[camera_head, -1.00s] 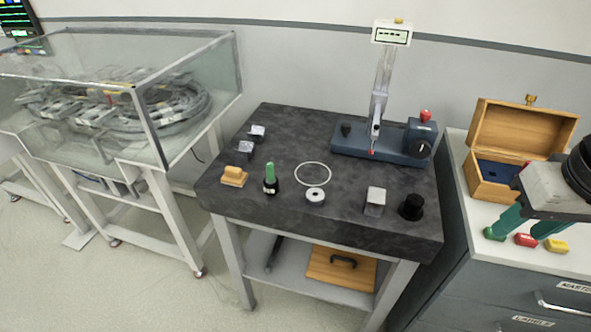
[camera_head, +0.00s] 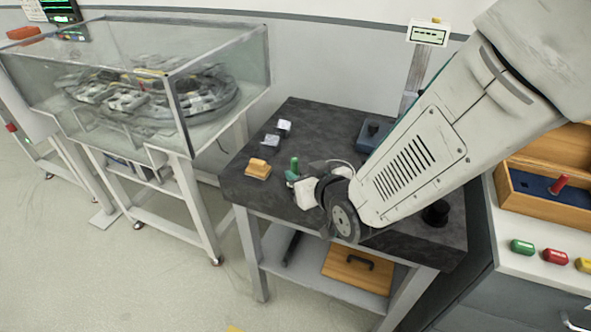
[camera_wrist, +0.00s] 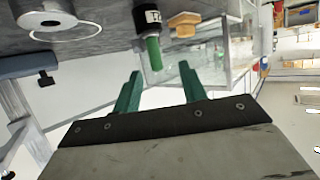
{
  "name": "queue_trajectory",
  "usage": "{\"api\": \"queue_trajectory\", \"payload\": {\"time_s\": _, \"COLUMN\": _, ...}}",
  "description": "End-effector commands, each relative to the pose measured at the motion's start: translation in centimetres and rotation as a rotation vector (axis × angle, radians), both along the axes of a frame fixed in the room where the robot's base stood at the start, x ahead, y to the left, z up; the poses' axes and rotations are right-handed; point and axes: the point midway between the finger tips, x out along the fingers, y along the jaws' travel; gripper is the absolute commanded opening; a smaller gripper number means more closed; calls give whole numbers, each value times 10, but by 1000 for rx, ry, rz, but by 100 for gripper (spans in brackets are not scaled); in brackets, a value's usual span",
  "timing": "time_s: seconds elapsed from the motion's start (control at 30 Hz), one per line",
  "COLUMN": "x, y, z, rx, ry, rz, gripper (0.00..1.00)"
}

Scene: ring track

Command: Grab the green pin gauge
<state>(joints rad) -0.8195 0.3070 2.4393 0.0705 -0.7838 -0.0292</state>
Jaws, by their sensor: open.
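The green pin gauge (camera_head: 294,163) stands upright on the dark stone table (camera_head: 240,185), near its front left. In the wrist view, which looks upside down, the green pin gauge (camera_wrist: 153,52) has a black base with a white label. My gripper (camera_wrist: 160,72) has two green fingers, spread apart and empty. The pin's green end lies between and just beyond the fingertips in that picture; I see no contact. In the head view my arm covers much of the table's right side, and the fingers are mostly hidden.
A yellow wooden block (camera_head: 258,169) sits left of the pin. A gauge stand (camera_head: 428,35) rises behind my arm. A black knob (camera_head: 436,213) stands front right. A glass case (camera_head: 205,85) is at left.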

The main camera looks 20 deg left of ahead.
Motion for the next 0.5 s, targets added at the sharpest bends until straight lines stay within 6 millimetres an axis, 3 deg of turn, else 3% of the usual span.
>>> {"api": "queue_trajectory", "payload": {"time_s": 0.5, "x": 49, "y": 38, "z": -24, "rx": -1, "ry": 0, "rz": -2, "gripper": 42}}
